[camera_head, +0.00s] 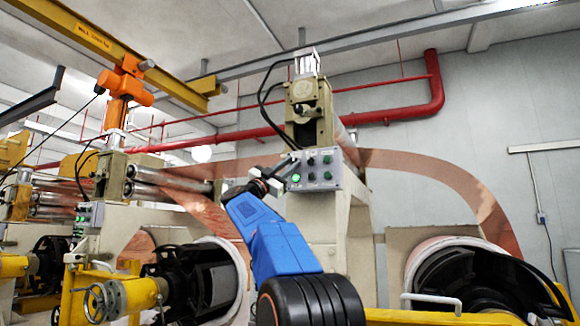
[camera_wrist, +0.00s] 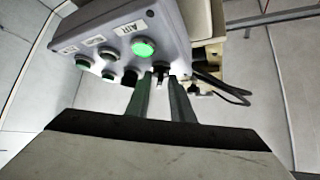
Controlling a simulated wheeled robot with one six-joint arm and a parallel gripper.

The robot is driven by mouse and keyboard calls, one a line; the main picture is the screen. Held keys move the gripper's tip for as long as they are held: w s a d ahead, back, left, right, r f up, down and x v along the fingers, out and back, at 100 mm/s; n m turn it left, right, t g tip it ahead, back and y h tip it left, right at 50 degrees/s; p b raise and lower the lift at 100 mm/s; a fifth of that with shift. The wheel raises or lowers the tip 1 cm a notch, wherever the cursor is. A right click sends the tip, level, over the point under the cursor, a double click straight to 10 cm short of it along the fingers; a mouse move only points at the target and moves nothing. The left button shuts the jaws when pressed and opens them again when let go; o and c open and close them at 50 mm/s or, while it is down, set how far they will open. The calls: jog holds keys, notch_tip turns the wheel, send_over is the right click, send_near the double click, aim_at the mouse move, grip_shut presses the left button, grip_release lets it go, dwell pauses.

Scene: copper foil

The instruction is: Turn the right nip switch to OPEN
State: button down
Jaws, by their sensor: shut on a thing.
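A grey control box (camera_head: 322,172) with several buttons and knobs is fixed to the right-hand machine stand. It also shows, turned upside down, in the wrist view (camera_wrist: 115,30), where a lit green button (camera_wrist: 143,47) sits under a label reading AIR. My gripper (camera_head: 291,161) is at the upper left of the panel. In the wrist view its two fingers (camera_wrist: 160,82) are closed around a small dark switch (camera_wrist: 160,67) beside the green light. The fingers hide part of this switch. Its label and turn position cannot be read, so I cannot tell whether it is the right nip switch.
Above the box stands a roller head (camera_head: 308,112) with cables. Copper foil (camera_head: 440,175) runs to the right past a large drum (camera_head: 480,272). A yellow rail (camera_head: 440,317) crosses the lower right. In the wrist view, dark cables (camera_wrist: 222,90) hang close to the right finger.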

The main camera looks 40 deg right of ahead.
jog(key=c, duration=1.9)
grip_release()
jog(key=v, duration=1.7)
jog(key=shift+a, duration=0.2)
jog(key=shift+f, duration=0.1)
